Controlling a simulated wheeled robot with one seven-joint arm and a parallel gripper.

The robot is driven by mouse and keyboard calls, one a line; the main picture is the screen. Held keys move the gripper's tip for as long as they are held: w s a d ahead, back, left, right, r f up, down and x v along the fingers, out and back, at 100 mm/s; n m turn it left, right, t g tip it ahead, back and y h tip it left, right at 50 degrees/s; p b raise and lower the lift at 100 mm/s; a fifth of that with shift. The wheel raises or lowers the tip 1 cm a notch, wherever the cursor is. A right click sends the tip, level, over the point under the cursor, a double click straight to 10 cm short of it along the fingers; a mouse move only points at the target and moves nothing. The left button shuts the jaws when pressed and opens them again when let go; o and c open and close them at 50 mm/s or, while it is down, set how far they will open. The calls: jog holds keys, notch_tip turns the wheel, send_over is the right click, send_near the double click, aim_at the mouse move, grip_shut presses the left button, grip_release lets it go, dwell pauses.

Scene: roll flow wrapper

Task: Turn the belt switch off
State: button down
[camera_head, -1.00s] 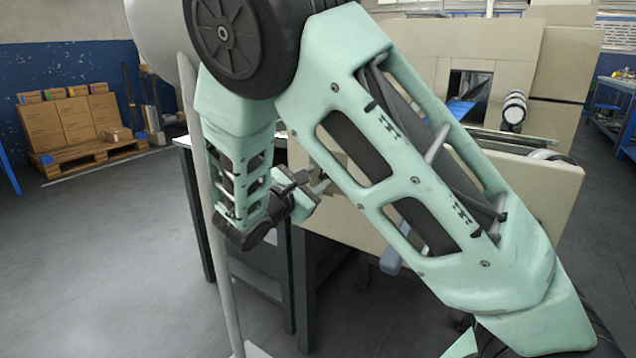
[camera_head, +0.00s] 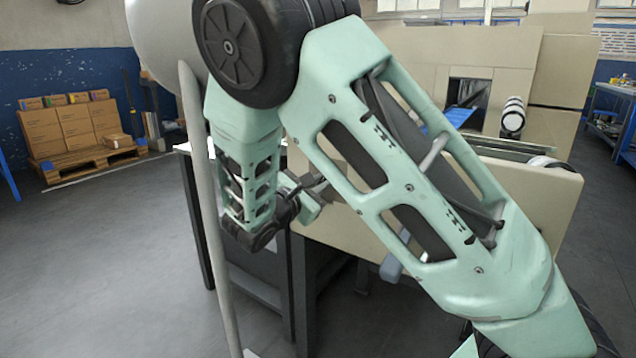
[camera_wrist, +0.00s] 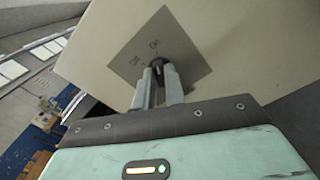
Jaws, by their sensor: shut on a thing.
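The belt switch is a small dark knob (camera_wrist: 157,64) on a grey square plate (camera_wrist: 182,52) in the wrist view. The plate carries the markings "Off" and "On" above the knob. The plate is fixed to a beige machine panel (camera_wrist: 240,30). My gripper (camera_wrist: 160,72) is at the plate, with both fingers shut on the knob. The fingers hide part of the knob, and I cannot tell which marking it points to.
The beige wrapping machine (camera_head: 470,55) stands behind my arm, with a white roll (camera_head: 513,113) on it. Boxes (camera_head: 70,125) on a pallet (camera_head: 85,162) stand far left. A blue bench (camera_head: 612,100) is at right. The floor at left is clear.

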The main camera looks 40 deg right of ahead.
jog(key=n+p, duration=0.1)
jog(key=p, duration=0.2)
jog(key=shift+r+n+p, duration=0.3)
jog(key=shift+r+p, duration=0.1)
jog(key=n+p, duration=0.6)
jog(key=p, duration=0.6)
jog(key=shift+n+p, duration=0.35)
jog(key=shift+n, duration=0.05)
jog(key=n+p, duration=0.1)
jog(key=p, duration=0.1)
jog(key=n+p, duration=0.1)
jog(key=n, duration=0.1)
jog(key=shift+f+p, duration=0.35)
jog(key=shift+p, duration=0.05)
jog(key=shift+a+f+n, duration=0.1)
jog(key=shift+f+n, duration=0.05)
jog(key=shift+n, duration=0.15)
jog(key=c, duration=1.5)
grip_release()
jog(key=shift+w, duration=0.1)
jog(key=shift+o, duration=0.2)
jog(key=v, duration=1.7)
jog(key=shift+a, duration=0.2)
